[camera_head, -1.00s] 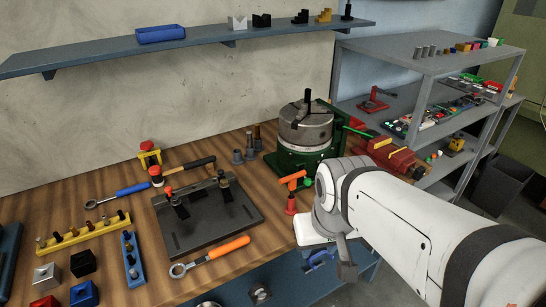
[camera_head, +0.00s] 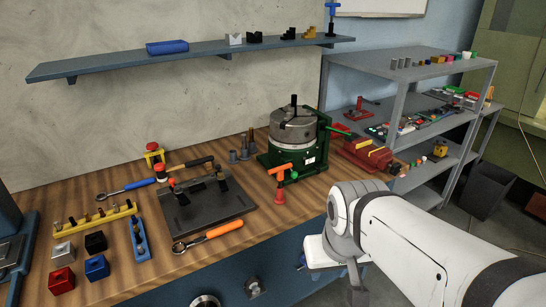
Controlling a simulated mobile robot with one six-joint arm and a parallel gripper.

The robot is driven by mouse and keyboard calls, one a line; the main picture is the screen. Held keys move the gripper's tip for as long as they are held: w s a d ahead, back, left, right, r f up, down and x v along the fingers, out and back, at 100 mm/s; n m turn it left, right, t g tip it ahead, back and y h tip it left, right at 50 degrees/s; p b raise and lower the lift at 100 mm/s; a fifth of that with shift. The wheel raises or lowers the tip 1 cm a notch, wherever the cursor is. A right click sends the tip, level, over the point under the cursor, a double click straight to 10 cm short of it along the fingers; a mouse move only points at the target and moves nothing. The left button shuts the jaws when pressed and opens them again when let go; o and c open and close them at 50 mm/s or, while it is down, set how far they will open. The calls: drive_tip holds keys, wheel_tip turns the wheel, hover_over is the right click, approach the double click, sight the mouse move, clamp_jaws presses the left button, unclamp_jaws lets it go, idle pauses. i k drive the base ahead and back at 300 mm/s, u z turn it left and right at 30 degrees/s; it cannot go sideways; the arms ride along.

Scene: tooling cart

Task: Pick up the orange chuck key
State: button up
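The orange chuck key (camera_head: 280,172) is T-shaped. It stands upright on the wooden bench near its front edge, just in front of the green chuck fixture. Its lower part is a red piece (camera_head: 279,195), perhaps a holder. My white and grey arm reaches in from the lower right. The end of my arm, with what appears to be my gripper (camera_head: 356,287), is in front of the bench edge, to the right of and nearer than the key, and apart from it. Its fingers cannot be made out clearly.
A round grey chuck (camera_head: 293,127) on a green base stands behind the key. A black plate with clamps (camera_head: 207,208) and an orange-handled wrench (camera_head: 210,237) lie to the left. A blue T-handled tool (camera_head: 332,14) stands on the wall shelf. Grey shelving (camera_head: 408,72) stands right.

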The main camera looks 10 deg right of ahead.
sight(279, 171)
drive_tip(key=z, duration=0.15)
drive_tip(key=i, duration=1)
drive_tip(key=u, duration=0.35)
